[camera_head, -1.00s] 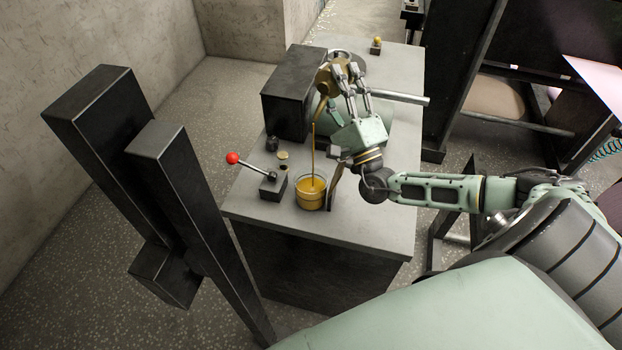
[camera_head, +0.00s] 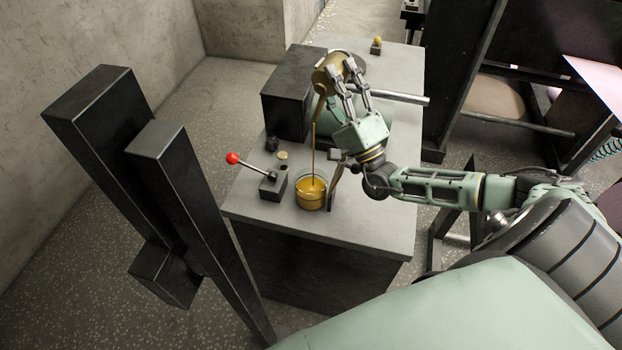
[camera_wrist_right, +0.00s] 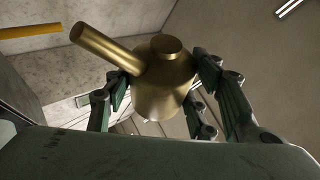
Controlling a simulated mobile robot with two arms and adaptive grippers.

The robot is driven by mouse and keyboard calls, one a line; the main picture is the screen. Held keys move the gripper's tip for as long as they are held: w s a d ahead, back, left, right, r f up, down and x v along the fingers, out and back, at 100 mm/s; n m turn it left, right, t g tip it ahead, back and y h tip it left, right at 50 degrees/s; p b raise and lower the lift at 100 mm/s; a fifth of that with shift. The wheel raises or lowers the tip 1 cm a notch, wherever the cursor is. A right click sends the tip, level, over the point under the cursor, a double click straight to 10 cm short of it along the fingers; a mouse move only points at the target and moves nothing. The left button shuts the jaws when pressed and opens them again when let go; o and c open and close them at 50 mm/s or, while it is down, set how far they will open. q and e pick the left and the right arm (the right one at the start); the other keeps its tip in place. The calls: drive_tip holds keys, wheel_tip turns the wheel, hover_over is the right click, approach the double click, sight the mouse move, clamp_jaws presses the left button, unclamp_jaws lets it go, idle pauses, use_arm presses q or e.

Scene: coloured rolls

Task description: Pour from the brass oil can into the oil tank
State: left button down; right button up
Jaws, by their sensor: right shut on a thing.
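The brass oil can (camera_head: 328,76) is up in the air above the grey bench, tilted with its spout pointing down. My right gripper (camera_head: 345,84) is shut around the can's body; the right wrist view shows the can (camera_wrist_right: 164,82) between the fingers. A thin golden stream of oil (camera_head: 313,148) runs from the spout down into the clear oil tank (camera_head: 310,192). The tank stands upright near the bench's front and holds golden oil. My left gripper is out of view.
A lever with a red knob (camera_head: 232,158) stands left of the tank. A dark upright plate is close on its right. A black box (camera_head: 290,92) stands behind on the bench (camera_head: 350,232). Dark posts (camera_head: 110,150) rise at the left.

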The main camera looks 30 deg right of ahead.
drive_tip(key=shift+s+a+r+n+y, duration=0.1)
drive_tip(key=shift+a+r+n+y, duration=0.2)
drive_tip(key=shift+n+y, duration=0.7)
drive_tip(key=shift+s+a+r+n+y, duration=0.15)
drive_tip(key=shift+a+r+n+y, duration=0.1)
drive_tip(key=shift+n+y, duration=0.7)
drive_tip(key=shift+s+a+r+n+y, duration=0.1)
drive_tip(key=shift+a+r+n+y, duration=0.15)
drive_tip(key=shift+n+y, duration=0.7)
